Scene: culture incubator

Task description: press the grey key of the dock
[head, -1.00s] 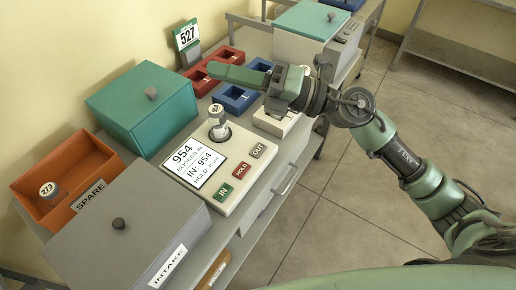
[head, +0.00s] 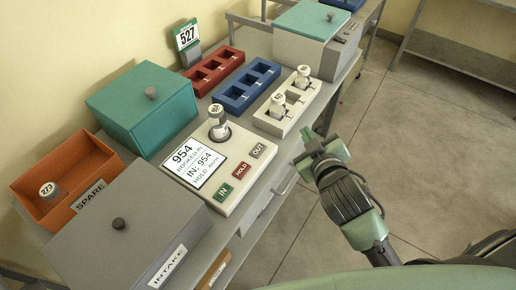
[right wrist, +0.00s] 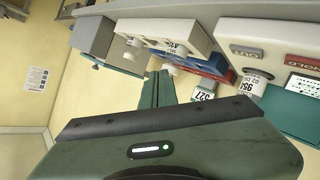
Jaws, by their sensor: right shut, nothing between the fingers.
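The cream dock (head: 232,190) carries a white screen (head: 194,164) reading "954 BOOKED IN". Along its right side are a green IN key (head: 223,191), a red HOLD key (head: 241,170) and the grey OUT key (head: 258,150). A capped vial (head: 218,124) stands upright in the dock's round socket. My right gripper (head: 310,139) is shut and empty, to the right of the grey key and apart from it, off the bench's front edge. In the right wrist view the grey key (right wrist: 246,51) shows at upper right, away from the fingers (right wrist: 159,88). My left gripper is not in view.
A cream rack (head: 277,128) with two vials stands behind the dock, near my right gripper. Blue (head: 236,104) and red (head: 198,90) racks lie beyond. A teal box (head: 135,117), orange SPARE tray (head: 100,158) and grey INTAKE box (head: 75,236) stand left.

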